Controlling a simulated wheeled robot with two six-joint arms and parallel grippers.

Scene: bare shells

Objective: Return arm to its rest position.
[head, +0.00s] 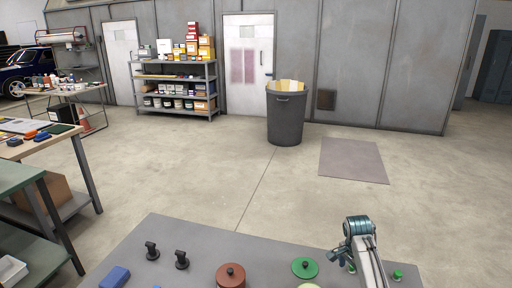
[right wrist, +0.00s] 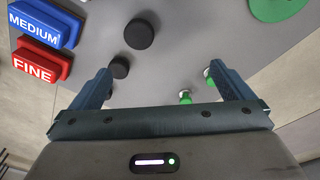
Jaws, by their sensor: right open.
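My right arm comes in from the lower right of the head view, over the grey table (head: 190,237). My right gripper (head: 338,258) is small and partly hidden there, beside the green disc (head: 305,269). In the right wrist view the right gripper (right wrist: 160,82) has its two fingers wide apart, with nothing held between them. Small green-topped pieces (right wrist: 185,97) show near the right finger, and a black round piece (right wrist: 119,68) is near the left finger. My left gripper is in neither view.
The table also holds a brown knobbed disc (head: 231,279), two black knobbed pieces (head: 182,261) and a blue block (head: 115,277). The wrist view shows a red block marked FINE (right wrist: 42,60) and a blue MEDIUM block (right wrist: 44,23). A bin (head: 286,120) stands beyond, on open floor.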

